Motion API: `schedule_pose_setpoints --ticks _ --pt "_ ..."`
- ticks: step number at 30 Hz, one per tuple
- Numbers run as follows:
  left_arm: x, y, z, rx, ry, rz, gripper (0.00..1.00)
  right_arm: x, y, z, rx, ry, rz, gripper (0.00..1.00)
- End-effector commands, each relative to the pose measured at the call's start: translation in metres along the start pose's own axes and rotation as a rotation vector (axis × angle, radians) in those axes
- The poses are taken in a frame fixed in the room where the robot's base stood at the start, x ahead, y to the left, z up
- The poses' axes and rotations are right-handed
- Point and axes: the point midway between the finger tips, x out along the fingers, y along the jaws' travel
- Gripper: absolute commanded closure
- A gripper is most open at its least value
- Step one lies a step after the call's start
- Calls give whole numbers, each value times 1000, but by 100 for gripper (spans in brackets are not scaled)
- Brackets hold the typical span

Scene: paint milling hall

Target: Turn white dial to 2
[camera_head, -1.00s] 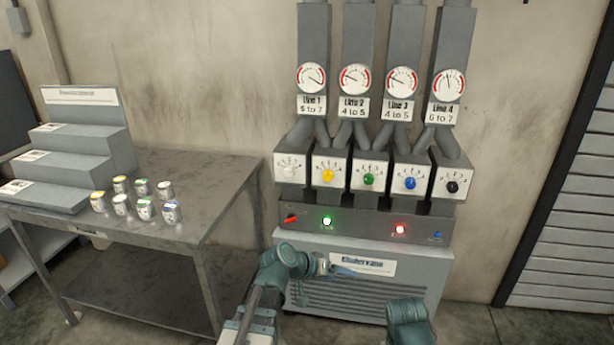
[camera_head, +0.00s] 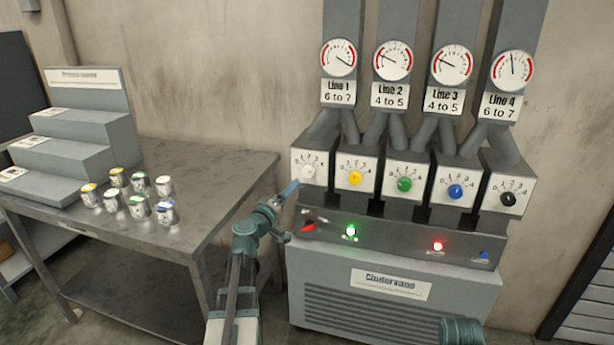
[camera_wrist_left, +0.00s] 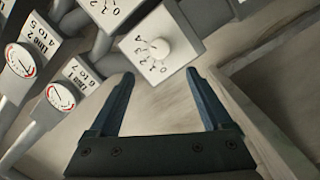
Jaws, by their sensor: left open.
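The white dial (camera_head: 308,172) is on the leftmost white panel of the machine, with a numbered scale around its upper side. In the left wrist view the white dial (camera_wrist_left: 159,48) lies beyond and between my two fingertips, untouched. My left gripper (camera_head: 288,190) is just below and left of the dial in the head view. In the left wrist view my left gripper (camera_wrist_left: 160,75) shows two blue fingers spread apart with nothing between them. The dial's exact setting is too small to read.
Yellow (camera_head: 355,178), green (camera_head: 404,184), blue (camera_head: 456,191) and black (camera_head: 508,199) dials sit to the right. A red switch (camera_head: 308,226) and lit lamps are on the ledge below. A metal table (camera_head: 225,170) with several paint cans (camera_head: 137,205) stands at the left.

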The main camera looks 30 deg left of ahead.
Motion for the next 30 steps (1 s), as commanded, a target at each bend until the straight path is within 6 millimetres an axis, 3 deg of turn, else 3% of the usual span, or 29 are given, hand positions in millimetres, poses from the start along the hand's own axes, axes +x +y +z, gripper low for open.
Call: schedule_pose_setpoints --ticks 9,15,21,30 --pt "68 -1 -1 0 -3 1 17 0 0 0 0 0 0 50" --pt "102 0 0 0 -3 1 17 0 0 0 0 0 0 50" --pt "122 0 1 0 -3 1 17 0 0 0 0 0 0 50" --pt "127 0 1 0 -2 1 17 0 0 0 0 0 0 50"
